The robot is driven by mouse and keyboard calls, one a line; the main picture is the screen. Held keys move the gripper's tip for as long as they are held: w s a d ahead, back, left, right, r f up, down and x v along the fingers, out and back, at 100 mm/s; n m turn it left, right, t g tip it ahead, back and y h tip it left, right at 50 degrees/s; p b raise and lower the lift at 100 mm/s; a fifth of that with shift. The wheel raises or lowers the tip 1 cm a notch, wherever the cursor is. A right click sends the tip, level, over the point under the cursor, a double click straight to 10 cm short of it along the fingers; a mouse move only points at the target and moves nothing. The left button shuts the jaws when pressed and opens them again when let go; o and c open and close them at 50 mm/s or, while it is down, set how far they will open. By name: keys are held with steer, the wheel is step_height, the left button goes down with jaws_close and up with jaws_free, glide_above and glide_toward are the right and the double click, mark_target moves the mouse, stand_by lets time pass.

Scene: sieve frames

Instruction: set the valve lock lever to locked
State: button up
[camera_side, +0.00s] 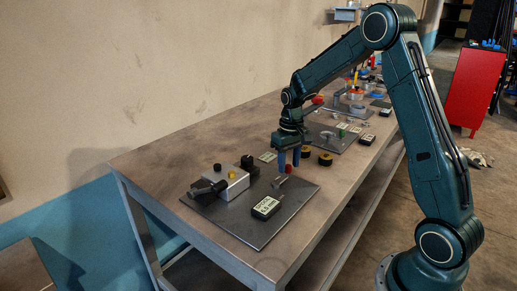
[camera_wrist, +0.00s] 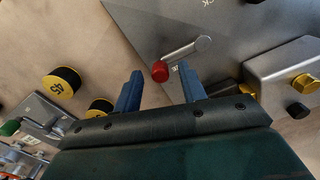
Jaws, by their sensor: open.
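The lock lever (camera_wrist: 190,48) is a short silver bar with a red knob (camera_wrist: 160,71) at its end, on a grey metal plate (camera_wrist: 160,28). In the side view the lever (camera_side: 279,182) lies near the plate's far edge, with the red knob under my gripper. My gripper (camera_side: 289,161) points down with its blue fingers open and empty. In the wrist view the red knob appears between the two fingertips, with a gap on each side. I cannot tell whether the fingers reach down to the knob's height. Lettering beside the lever is too small to read.
A silver block (camera_side: 224,183) with a yellow knob and black parts stands on the same plate (camera_side: 248,225). Two yellow-and-black discs (camera_wrist: 62,83) sit beside the plate. More plates and fittings continue along the bench.

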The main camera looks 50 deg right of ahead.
steer(key=shift+f, duration=0.15)
jaws_close()
